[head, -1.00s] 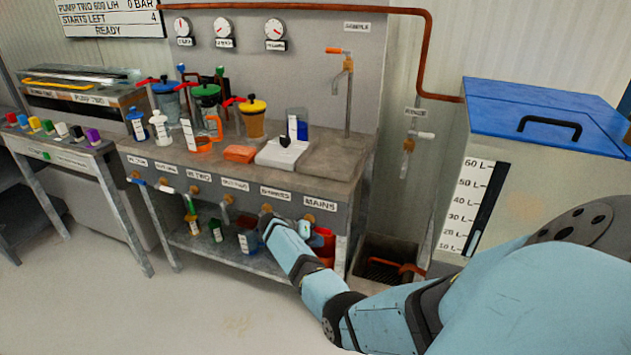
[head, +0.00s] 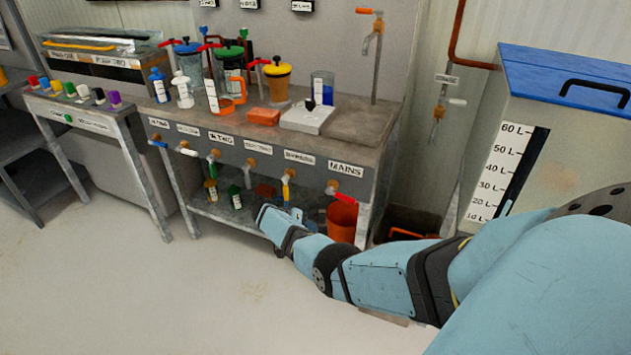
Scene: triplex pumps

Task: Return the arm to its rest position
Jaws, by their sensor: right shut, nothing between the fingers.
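My right arm reaches in from the right and bends in front of the workbench. Its gripper (head: 296,214) is mostly hidden behind my wrist link, low in front of the bench's lower shelf. The little that shows is shut, with nothing seen in it, and looks apart from the valve handles above it. My left gripper is out of view.
The workbench (head: 345,128) carries several lidded jugs, an orange block (head: 264,116) and a white scale (head: 306,118). An orange bucket (head: 341,222) stands under it. A blue-lidded tank (head: 570,75) is on the right. The floor at front left is clear.

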